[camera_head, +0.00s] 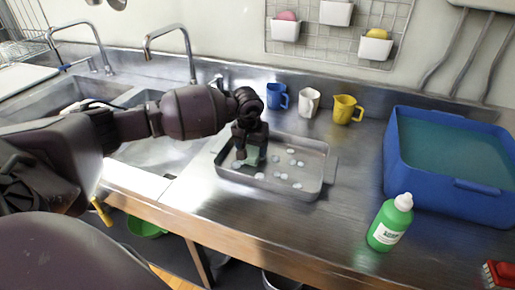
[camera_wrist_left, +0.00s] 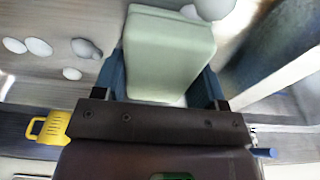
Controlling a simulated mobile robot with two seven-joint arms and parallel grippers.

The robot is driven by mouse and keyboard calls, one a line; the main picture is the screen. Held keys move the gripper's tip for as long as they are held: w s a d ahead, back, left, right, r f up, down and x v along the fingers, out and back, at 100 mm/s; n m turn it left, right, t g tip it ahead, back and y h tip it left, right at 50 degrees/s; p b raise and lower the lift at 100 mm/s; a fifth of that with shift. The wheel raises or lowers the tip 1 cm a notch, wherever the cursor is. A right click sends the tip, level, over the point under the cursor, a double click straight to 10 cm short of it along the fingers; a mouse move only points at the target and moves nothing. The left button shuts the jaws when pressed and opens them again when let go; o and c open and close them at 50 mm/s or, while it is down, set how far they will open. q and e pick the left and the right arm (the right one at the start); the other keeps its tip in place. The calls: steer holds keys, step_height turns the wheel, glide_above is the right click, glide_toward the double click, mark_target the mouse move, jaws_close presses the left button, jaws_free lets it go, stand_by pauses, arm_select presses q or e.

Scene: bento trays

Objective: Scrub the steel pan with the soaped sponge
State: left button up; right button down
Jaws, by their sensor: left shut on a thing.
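The steel pan (camera_head: 323,178) sits on the steel counter, with several white suds spots on its floor. My left gripper (camera_head: 250,153) is over the left part of the pan and shut on a pale green sponge (camera_head: 250,158). The sponge is low inside the pan; I cannot tell whether it touches the floor. In the left wrist view the sponge (camera_wrist_left: 168,52) fills the space between the fingers, with white suds near it. My right gripper is not in view.
A green soap bottle (camera_head: 390,222) and a blue tub (camera_head: 448,195) of water stand to the right. Blue, white and yellow mugs (camera_head: 343,109) stand behind the pan. A sink (camera_head: 150,150) and taps are at left. Counter between pan and bottle is clear.

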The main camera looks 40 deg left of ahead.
arm_select(q)
steer(key=shift+s+a+f, duration=0.1)
steer(key=shift+s+f, duration=0.05)
steer(key=shift+f, duration=0.05)
step_height(320, 180, up, 2)
steer(key=shift+a+p, duration=0.1)
steer(key=shift+p, duration=0.25)
steer(key=shift+r+p, duration=0.6)
steer(key=shift+r, duration=1.5)
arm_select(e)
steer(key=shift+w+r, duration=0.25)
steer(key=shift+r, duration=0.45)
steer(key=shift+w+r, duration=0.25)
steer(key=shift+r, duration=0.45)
arm_select(q)
steer(key=shift+r, duration=0.1)
steer(key=shift+r+p, duration=0.45)
steer(key=shift+r, duration=0.95)
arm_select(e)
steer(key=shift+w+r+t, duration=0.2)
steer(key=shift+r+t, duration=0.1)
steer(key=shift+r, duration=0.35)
